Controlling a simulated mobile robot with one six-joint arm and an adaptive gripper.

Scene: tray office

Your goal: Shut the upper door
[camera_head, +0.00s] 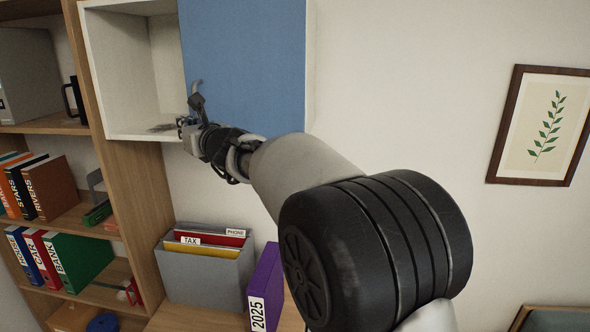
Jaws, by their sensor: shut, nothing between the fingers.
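The upper door is a flat blue panel (245,65) on a white wall cabinet (97,75) at the top of the view. It covers the right part of the cabinet front, and the left part stands open, showing the pale interior. A small grey curved handle (197,86) shows near the door's lower left edge. My gripper (190,118) is shut and empty, close to this handle and the door's lower left corner. I cannot tell whether it touches the door. My arm hides the door's lower edge in part.
A wooden shelf (150,215) with binders and a dark mug (74,100) stands left. Below are a grey file box (205,278) and a purple binder (264,285). A framed leaf picture (541,125) hangs right. The wall between cabinet and picture is bare.

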